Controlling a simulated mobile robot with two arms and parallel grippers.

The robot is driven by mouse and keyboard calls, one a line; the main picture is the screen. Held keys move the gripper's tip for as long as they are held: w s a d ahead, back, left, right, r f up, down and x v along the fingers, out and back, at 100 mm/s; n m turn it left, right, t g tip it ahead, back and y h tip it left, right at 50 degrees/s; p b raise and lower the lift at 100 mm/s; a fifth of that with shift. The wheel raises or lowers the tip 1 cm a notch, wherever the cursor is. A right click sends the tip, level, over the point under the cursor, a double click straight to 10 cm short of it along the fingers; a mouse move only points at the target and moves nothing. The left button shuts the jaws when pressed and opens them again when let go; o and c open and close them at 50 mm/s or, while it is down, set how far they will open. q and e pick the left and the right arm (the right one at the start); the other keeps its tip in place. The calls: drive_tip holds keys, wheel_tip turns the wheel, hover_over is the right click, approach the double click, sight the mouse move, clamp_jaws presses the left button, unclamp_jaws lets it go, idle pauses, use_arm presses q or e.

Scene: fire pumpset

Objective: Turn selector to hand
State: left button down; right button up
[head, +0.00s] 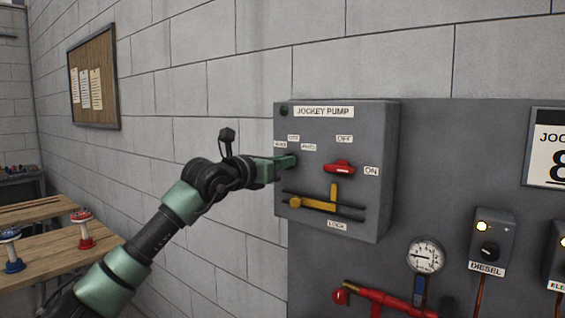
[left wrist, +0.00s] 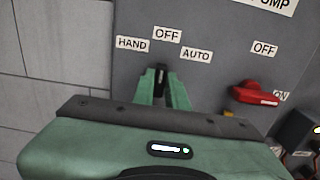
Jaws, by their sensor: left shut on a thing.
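The grey jockey pump panel (head: 345,222) is mounted on the wall side of a larger grey board. My left gripper (head: 292,161) reaches its left part. In the left wrist view its green fingers (left wrist: 161,90) are shut on a small black selector knob (left wrist: 161,73). The labels HAND (left wrist: 132,44), OFF (left wrist: 167,34) and AUTO (left wrist: 196,54) sit above the knob. The knob appears roughly upright, toward OFF; the fingers hide much of it. In the head view the gripper covers the knob. My right gripper is in neither view.
A red switch handle (head: 340,167) with OFF and ON labels is right of the selector. A yellow lever (head: 311,204) is below. A gauge (head: 425,256), red handle (head: 378,295) and diesel box (head: 490,240) are lower right. A wooden table (head: 50,262) stands left.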

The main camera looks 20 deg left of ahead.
use_arm(q)
drive_tip(key=shift+a+n+b, duration=0.15)
drive_tip(key=shift+n+b, duration=3.65)
drive_tip(key=shift+n, duration=0.6)
drive_tip(key=c, duration=1.4)
unclamp_jaws()
drive_tip(key=shift+c, duration=0.2)
